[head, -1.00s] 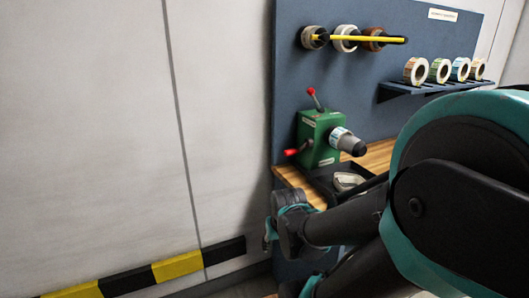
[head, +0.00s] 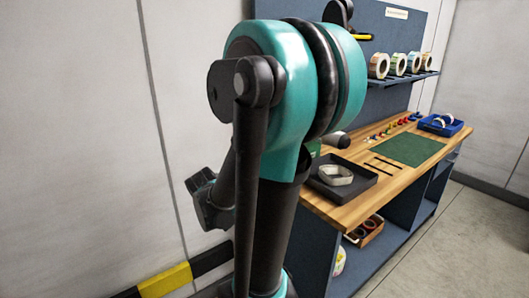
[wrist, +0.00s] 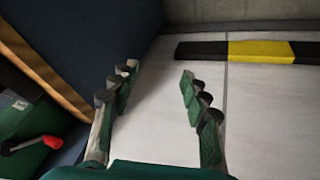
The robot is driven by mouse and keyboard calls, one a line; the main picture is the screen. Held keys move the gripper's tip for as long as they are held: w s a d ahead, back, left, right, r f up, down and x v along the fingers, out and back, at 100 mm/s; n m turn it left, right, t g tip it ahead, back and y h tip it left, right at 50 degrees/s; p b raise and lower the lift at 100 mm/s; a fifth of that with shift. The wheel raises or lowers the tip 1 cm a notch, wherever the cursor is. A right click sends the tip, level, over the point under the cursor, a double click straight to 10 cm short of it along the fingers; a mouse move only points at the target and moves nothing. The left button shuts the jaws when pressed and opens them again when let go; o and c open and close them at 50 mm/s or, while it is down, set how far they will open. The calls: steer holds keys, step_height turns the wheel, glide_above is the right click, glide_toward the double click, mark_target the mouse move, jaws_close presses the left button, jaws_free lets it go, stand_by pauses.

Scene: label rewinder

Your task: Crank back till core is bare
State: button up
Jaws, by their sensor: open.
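The green rewinder is mostly hidden behind my arm in the head view; a green sliver (head: 314,147) and the dark end of its spindle (head: 341,141) show. In the wrist view its green housing (wrist: 24,122) is at the left edge, with a red crank knob (wrist: 52,141) at lower left. The label roll and core are hidden now. My gripper (wrist: 158,82) is open and empty, its fingers apart over pale wall. The crank knob is left of and apart from the fingers.
A black tray (head: 352,191) with a pale ring-shaped item sits on the wooden bench (head: 405,185). Several label rolls (head: 397,64) stand on the back shelf. A blue bin (head: 440,125) is at the far end. The wall has a yellow-black strip (wrist: 255,50).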

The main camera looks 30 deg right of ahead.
steer(key=w+d+r+m+g+h, duration=0.1)
steer(key=w+d+r+m+h, duration=0.3)
steer(key=w+d+m+h, duration=0.5)
steer(key=w+d+r+m+g+h, duration=0.1)
steer(key=w+d+r+m+h, duration=0.4)
steer(key=w, duration=0.6)
steer(key=shift+n, duration=0.4)
steer(key=d, duration=0.6)
steer(key=w+d, duration=0.1)
steer(key=d, duration=1.1)
steer(key=shift+w+d, duration=0.2)
steer(key=shift+d, duration=0.05)
jaws_close()
